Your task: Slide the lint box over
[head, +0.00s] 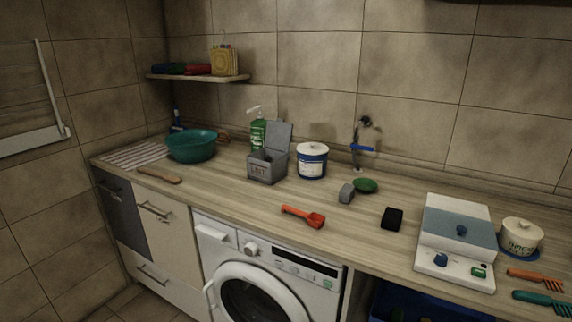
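A small grey box (267,168) with a label on its front stands upright on the wooden counter (225,192), left of centre; I take it to be the lint box, though the lettering is too small to read surely. Its lid (278,135) stands open at the back. Something dark shows inside it. My gripper is not in view.
A teal basin (192,146) stands to the left on the counter. A red scoop (303,217), grey block (346,193), green dish (366,185) and black block (392,218) lie to the right. A wooden brush (160,175) lies front left. Counter directly before the box is clear.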

